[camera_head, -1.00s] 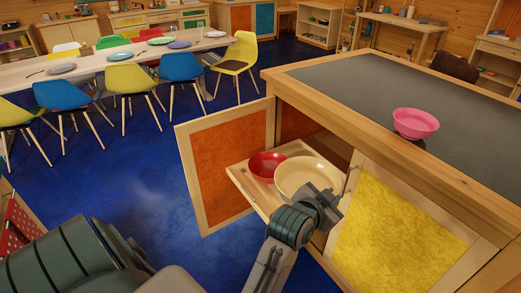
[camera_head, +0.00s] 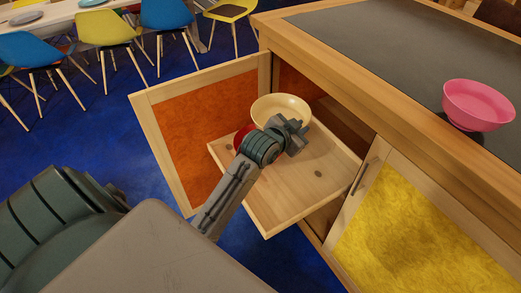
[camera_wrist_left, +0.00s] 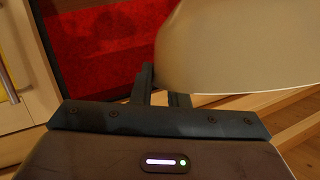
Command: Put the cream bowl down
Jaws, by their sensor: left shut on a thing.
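The cream bowl (camera_head: 281,106) is upright over the far left part of a pulled-out wooden shelf (camera_head: 283,199) in the head view. My left gripper (camera_head: 294,129) is shut on its near rim. In the left wrist view the fingers (camera_wrist_left: 163,88) meet the edge of the pale bowl (camera_wrist_left: 245,50), which fills the upper right. A red bowl (camera_head: 240,137) sits behind my left arm and is mostly hidden. I cannot tell whether the cream bowl touches the shelf or the red bowl. My right gripper is not in view.
An open door with an orange panel (camera_head: 207,130) stands left of the shelf. A yellow door (camera_head: 410,235) is at right. A pink bowl (camera_head: 477,105) stands on the dark countertop (camera_head: 375,35). The front and right of the shelf are bare.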

